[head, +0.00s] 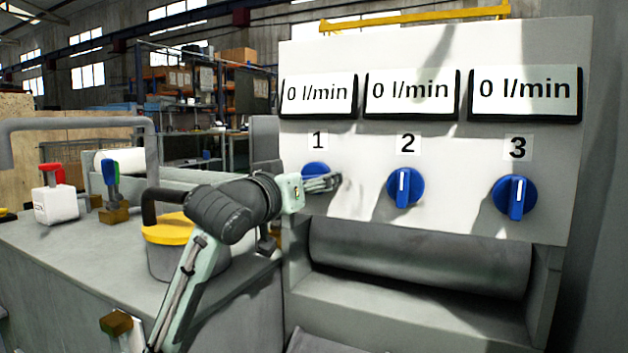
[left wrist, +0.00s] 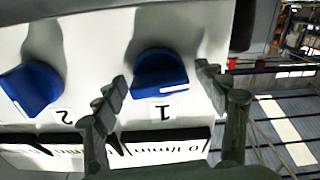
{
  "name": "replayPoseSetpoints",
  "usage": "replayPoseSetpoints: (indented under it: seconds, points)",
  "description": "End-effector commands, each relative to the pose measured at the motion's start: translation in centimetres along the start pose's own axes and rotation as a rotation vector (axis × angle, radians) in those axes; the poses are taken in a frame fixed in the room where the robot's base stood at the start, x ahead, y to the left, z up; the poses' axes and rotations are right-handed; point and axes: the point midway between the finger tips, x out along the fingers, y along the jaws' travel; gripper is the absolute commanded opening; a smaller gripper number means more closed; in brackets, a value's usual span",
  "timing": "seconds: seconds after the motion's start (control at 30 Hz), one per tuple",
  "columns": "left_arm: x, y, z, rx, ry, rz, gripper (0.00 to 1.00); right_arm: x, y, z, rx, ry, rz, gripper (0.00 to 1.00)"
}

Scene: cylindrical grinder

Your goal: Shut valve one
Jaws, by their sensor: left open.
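Valve one is a blue knob (head: 314,170) under the number 1 on the white panel (head: 455,135), partly hidden by my left gripper in the head view. My left gripper (head: 330,183) is in front of it at its lower right. In the left wrist view, which is upside down, the blue knob (left wrist: 158,72) sits between the two spread fingers of my open left gripper (left wrist: 162,82). The knob's white line looks roughly level there. I cannot tell whether the fingers touch it. The display above valve one (head: 318,94) reads 0 l/min. My right gripper is not in view.
Valve two (head: 406,187) and valve three (head: 514,197) are blue knobs to the right with upright white lines; their displays also read 0 l/min. A yellow-lidded pot (head: 168,230) stands behind my left arm. A grey ledge (head: 420,310) lies below the panel.

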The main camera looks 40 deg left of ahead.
Motion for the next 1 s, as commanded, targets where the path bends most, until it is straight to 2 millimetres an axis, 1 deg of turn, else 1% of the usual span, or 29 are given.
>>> replayPoseSetpoints:
  seconds: [0.17,0.2,0.5,0.57,0.6,0.83,1.0]
  points:
    - [-0.02,0.00,-0.04,0.000,0.001,0.000,0.72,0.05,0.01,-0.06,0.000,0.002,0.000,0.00]
    - [-0.01,0.00,-0.03,0.000,0.001,0.000,0.71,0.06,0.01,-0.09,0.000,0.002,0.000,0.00]
    - [0.00,-0.01,-0.03,0.000,0.001,0.000,0.34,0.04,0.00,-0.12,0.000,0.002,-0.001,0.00]
    - [0.00,-0.01,-0.03,0.000,0.001,0.000,0.26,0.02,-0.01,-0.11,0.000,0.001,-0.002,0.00]
    - [0.00,-0.01,-0.03,0.000,0.001,0.000,0.24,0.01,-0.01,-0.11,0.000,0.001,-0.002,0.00]
    - [0.01,-0.01,-0.12,0.025,0.001,-0.001,0.24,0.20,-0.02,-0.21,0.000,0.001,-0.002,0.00]
    - [0.02,0.01,-0.23,0.096,0.000,-0.001,0.24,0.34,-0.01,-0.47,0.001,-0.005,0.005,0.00]
